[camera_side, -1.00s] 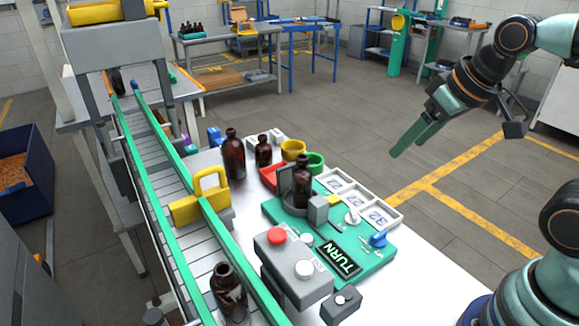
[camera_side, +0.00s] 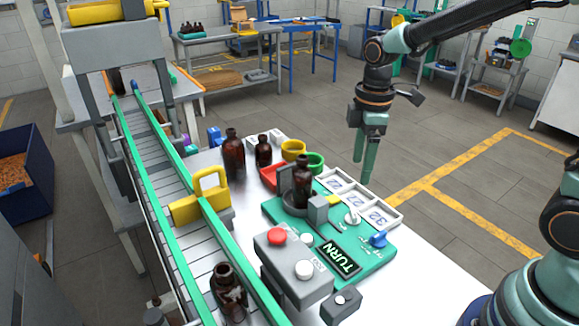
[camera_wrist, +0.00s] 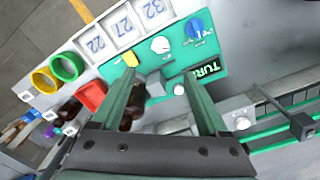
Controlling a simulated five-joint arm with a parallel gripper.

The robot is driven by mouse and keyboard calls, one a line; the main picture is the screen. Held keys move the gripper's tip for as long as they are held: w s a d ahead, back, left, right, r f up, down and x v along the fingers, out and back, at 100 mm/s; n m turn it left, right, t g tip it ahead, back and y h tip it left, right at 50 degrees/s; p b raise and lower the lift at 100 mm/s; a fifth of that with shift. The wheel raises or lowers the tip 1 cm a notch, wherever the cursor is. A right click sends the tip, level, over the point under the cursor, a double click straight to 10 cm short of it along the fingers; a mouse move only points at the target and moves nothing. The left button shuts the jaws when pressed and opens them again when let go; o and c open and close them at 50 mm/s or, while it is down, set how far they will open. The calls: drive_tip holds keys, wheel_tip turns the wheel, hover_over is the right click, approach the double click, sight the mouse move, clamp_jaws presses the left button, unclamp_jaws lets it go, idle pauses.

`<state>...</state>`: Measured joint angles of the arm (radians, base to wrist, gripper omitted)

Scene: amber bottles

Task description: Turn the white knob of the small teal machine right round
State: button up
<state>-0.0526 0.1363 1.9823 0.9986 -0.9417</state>
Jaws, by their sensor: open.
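The small teal machine (camera_side: 273,210) lies flat on the table; its teal plate shows in the wrist view (camera_wrist: 155,65). Its white knob (camera_side: 352,217) sits near the number tray, with a pointer-like ridge; it also shows in the wrist view (camera_wrist: 160,45), beyond my fingertips. A blue knob (camera_side: 378,239) and a dark TURN sign (camera_side: 338,259) are on the same plate. An amber bottle (camera_side: 302,182) stands in the machine's grey holder. My gripper (camera_side: 362,172) is open and empty, pointing down, above and apart from the knob.
A white tray with number cards (camera_side: 394,217) borders the plate. A grey box with a red button (camera_side: 277,236) stands in front. Red, yellow (camera_side: 293,149) and green rings and more amber bottles (camera_side: 233,156) stand behind. A conveyor (camera_side: 165,185) runs along the left.

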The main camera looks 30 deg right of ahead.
sight(352, 212)
drive_tip(key=shift+n, duration=0.3)
wheel_tip(352, 212, down, 13)
drive_tip(key=shift+w+r, duration=0.1)
drive_tip(key=shift+w, duration=0.05)
idle(0.3)
clamp_jaws()
